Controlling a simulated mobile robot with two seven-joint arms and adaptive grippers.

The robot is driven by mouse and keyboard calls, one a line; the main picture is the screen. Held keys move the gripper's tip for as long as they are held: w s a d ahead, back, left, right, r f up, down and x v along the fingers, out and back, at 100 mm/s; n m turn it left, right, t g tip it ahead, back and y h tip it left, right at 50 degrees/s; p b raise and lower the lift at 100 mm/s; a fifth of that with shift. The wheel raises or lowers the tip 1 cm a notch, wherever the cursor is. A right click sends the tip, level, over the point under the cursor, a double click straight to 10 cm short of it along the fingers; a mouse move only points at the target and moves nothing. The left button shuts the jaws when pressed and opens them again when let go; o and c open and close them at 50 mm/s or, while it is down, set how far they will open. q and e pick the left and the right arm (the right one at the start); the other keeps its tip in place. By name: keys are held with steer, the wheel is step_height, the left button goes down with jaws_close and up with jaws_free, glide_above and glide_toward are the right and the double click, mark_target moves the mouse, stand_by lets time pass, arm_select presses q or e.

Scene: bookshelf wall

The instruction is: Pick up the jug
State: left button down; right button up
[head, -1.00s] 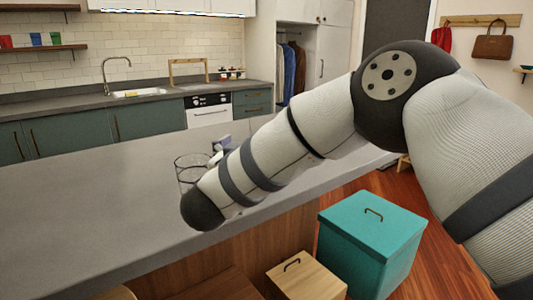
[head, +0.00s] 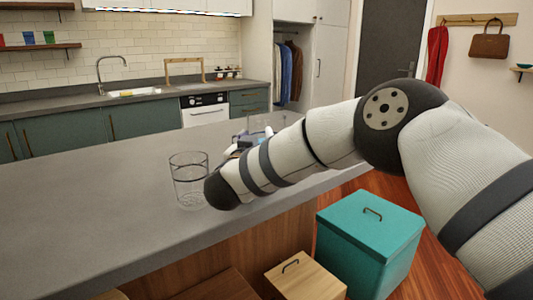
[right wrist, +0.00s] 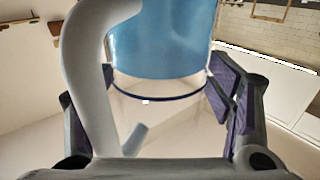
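The jug (right wrist: 160,38) fills the middle of the right wrist view, which is upside down. It is clear, with a blue part, a dark blue line around it and a pale grey handle (right wrist: 85,70). My right gripper (right wrist: 165,95) has its dark purple fingers on either side of the jug, very near or touching its walls. Whether they press on it I cannot tell. In the head view, the right gripper (head: 258,136) is beyond my forearm, over the counter, and a faint clear jug outline (head: 262,121) shows there. The jug's base is hidden. My left gripper is out of view.
An empty clear glass (head: 188,182) stands on the grey counter (head: 90,210), just left of my right arm. The counter's left part is clear. A teal box (head: 370,245) and a small wooden box (head: 305,278) stand below its front edge.

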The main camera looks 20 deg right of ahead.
mark_target(261, 130)
steer(key=shift+r, duration=0.1)
steer(key=c, duration=0.8)
steer(key=shift+o, duration=0.2)
